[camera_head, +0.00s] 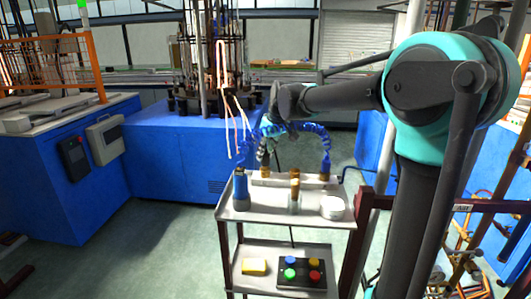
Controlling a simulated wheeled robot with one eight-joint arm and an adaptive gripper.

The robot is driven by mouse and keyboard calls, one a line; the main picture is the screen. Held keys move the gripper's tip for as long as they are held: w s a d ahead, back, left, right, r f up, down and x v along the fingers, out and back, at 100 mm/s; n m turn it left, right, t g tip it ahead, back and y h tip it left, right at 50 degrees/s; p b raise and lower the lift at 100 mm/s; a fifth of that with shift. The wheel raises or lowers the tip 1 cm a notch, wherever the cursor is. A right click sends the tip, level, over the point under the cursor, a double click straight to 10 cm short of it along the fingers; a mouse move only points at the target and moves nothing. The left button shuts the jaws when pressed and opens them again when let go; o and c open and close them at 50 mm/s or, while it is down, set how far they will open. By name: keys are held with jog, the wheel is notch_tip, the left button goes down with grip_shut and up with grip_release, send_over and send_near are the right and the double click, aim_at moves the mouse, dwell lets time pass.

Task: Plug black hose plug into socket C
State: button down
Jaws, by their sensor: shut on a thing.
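My arm reaches in from the right, and my gripper (270,141) hangs over the back of a small metal trolley. It is shut on what looks like the black hose plug (264,158), a small dark piece just above the back-left brass-coloured fitting (266,172). I cannot tell whether the two touch. Blue coiled hose (308,130) runs behind my gripper and down to a fitting (325,172) at the back right. A pale bar (290,181) lies between these fittings. No socket letters are legible, so I cannot tell which is C.
On the trolley top (265,210) stand a blue cylinder (241,188), a brass-topped cylinder (295,193) and a white round container (332,207). The lower shelf holds a yellow block (254,266) and a black button box (302,272). Blue cabinets (173,150) stand behind left. Open floor lies left.

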jog(key=shift+f, duration=0.45)
jog(key=c, duration=1.1)
grip_release()
jog(key=shift+r, duration=0.1)
jog(key=shift+r, duration=4.45)
